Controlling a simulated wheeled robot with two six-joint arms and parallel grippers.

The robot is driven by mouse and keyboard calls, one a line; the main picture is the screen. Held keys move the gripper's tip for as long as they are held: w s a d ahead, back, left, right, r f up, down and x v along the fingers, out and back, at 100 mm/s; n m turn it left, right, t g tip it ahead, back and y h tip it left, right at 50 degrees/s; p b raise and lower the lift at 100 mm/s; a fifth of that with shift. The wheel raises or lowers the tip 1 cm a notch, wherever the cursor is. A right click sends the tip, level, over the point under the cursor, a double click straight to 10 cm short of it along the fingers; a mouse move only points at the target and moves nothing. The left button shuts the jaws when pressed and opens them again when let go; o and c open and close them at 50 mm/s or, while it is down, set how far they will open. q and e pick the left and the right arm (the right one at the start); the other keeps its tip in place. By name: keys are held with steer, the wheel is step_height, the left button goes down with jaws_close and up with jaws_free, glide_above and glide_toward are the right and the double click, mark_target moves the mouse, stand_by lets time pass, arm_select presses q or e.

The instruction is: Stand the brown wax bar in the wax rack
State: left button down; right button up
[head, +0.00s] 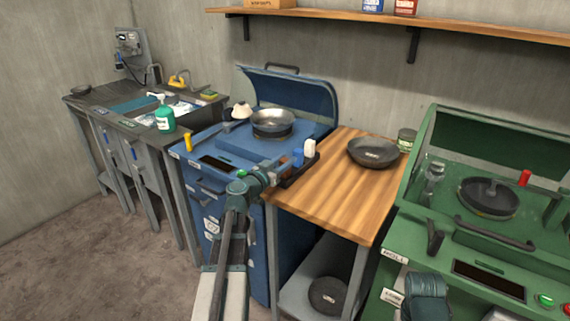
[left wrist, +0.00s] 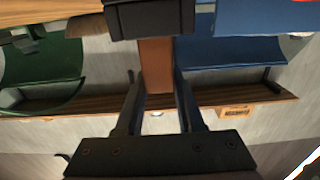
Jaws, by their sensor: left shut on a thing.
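The brown wax bar (left wrist: 156,70) shows in the left wrist view between the two fingers of my left gripper (left wrist: 160,85), which is shut on it. A dark block covers its upper end there, and I cannot tell what that block is. In the head view my left gripper (head: 267,179) is at the front right of the blue machine, beside the wax rack; I cannot make out the bar there. The wax rack (head: 302,173) is a dark tray holding a blue bar (head: 298,157) and a white bar (head: 309,148).
The blue machine (head: 230,145) carries a metal bowl (head: 272,122). A green machine (head: 440,250) stands at the right, a sink unit (head: 150,140) at the left.

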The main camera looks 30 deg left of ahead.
arm_select(q)
steer(key=shift+f, duration=0.2)
steer(key=c, duration=0.5)
jaws_free()
steer(key=shift+r, duration=0.1)
steer(key=shift+s+r, duration=0.15)
steer(key=shift+s, duration=0.1)
steer(key=s, duration=0.7)
steer(key=s+a, duration=0.1)
steer(key=s, duration=0.3)
steer(key=shift+s, duration=0.25)
